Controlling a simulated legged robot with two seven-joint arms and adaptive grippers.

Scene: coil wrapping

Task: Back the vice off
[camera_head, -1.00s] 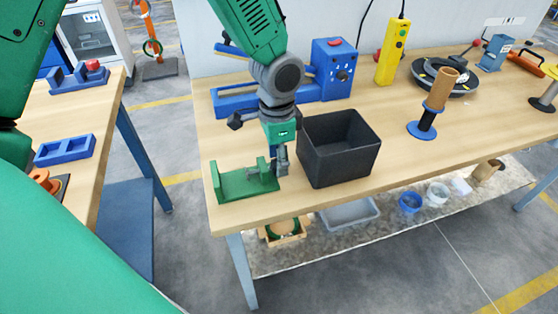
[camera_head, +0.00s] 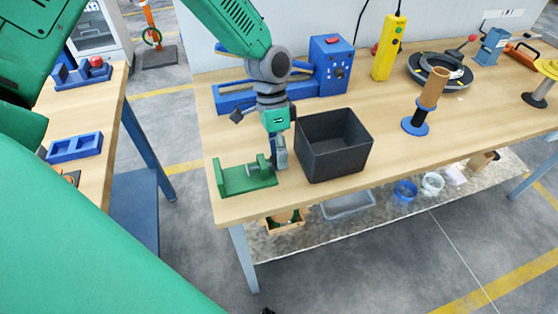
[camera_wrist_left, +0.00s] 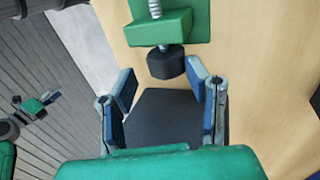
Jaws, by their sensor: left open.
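The green vice (camera_head: 232,180) stands at the front left corner of the wooden bench. In the left wrist view, its grey threaded screw (camera_wrist_left: 155,9) passes through a green block and ends in a dark knob (camera_wrist_left: 166,63). My left gripper (camera_head: 279,165) is at the vice's right side, pointing down. It also shows in the left wrist view (camera_wrist_left: 161,82), with its blue-grey fingers apart and the knob at the gap between their tips. I cannot tell whether a finger touches the knob. My right gripper is not in view.
A black open bin (camera_head: 334,160) stands close right of my left gripper. A blue machine (camera_head: 332,66) is behind it. A blue-based spindle with a brown tube (camera_head: 434,88) stands further right. The bench edge is just in front of the vice.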

